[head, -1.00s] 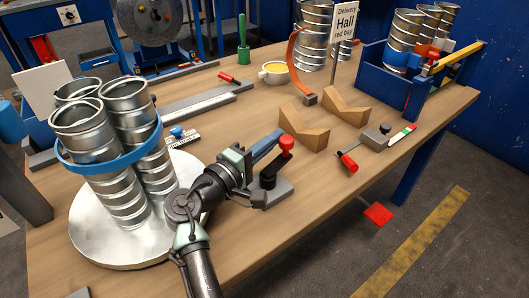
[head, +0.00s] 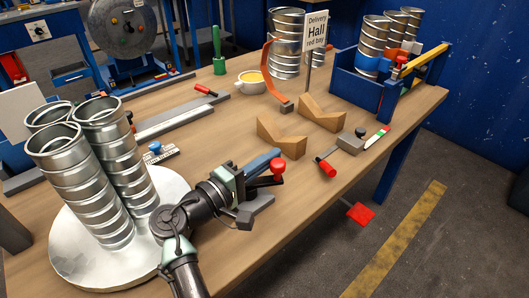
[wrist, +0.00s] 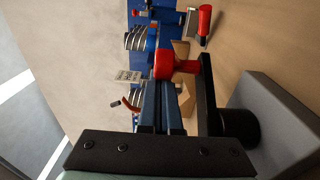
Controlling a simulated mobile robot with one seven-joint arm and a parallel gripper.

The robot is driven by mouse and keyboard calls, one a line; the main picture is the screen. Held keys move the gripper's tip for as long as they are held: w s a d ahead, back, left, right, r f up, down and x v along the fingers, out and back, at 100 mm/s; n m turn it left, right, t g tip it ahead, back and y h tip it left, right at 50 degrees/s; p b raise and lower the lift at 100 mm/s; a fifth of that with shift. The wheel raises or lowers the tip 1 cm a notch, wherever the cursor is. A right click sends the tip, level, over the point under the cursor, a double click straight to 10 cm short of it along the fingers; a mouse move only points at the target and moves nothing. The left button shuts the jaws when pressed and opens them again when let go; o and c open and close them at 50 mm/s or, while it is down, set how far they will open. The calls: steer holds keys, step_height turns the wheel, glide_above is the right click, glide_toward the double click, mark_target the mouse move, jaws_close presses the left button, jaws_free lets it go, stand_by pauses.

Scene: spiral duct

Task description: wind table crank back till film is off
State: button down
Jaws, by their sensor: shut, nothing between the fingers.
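Three silver spiral ducts (head: 88,180) stand upright together on a round pale turntable (head: 70,268) at the left of the head view. No blue film shows around them. The crank's red knob (head: 278,166) is partly behind my gripper (head: 273,156). In the wrist view, the shut, empty fingers of my gripper (wrist: 162,88) point at or just beside the red knob (wrist: 177,65); I cannot tell whether they touch. The black crank arm (wrist: 207,95) runs from the knob to a pivot on a grey base (wrist: 275,115). My arm hides part of the turntable's right edge.
A sign (head: 316,30), an orange curved strap (head: 267,70), a cup (head: 250,82) and a blue crate (head: 353,91) with ducts stand farther back. The front right tabletop is clear.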

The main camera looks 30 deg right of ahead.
mark_target(277, 172)
steer(key=shift+s+d+m+g, duration=0.15)
steer(key=shift+s+m+g, duration=0.15)
steer(key=shift+m+g, duration=0.6)
steer(key=shift+s+g+h, duration=0.2)
steer(key=shift+g+h, duration=0.1)
steer(key=shift+g, duration=0.1)
steer(key=shift+s+a+p, duration=0.2)
steer(key=shift+s+p, duration=0.55)
steer(key=shift+p, duration=0.05)
steer(key=shift+s+a+f, duration=0.15)
steer(key=shift+s+a, duration=0.05)
steer(key=shift+s, duration=0.35)
steer(key=shift+s+a+m+g, duration=0.15)
steer(key=shift+m+g, duration=0.2)
steer(key=shift+g, duration=0.25)
steer(key=shift+s+a+m+g, duration=0.1)
steer(key=shift+m+g, duration=0.25)
steer(key=shift+g, duration=0.25)
step_height(277, 172, up, 10)
steer(key=p, duration=0.2)
steer(key=shift+w+a+p, duration=0.25)
steer(key=shift+w+p, duration=0.1)
steer(key=shift+w+r+t, duration=0.1)
steer(key=shift+r+t, duration=0.1)
steer(key=shift+t, duration=0.1)
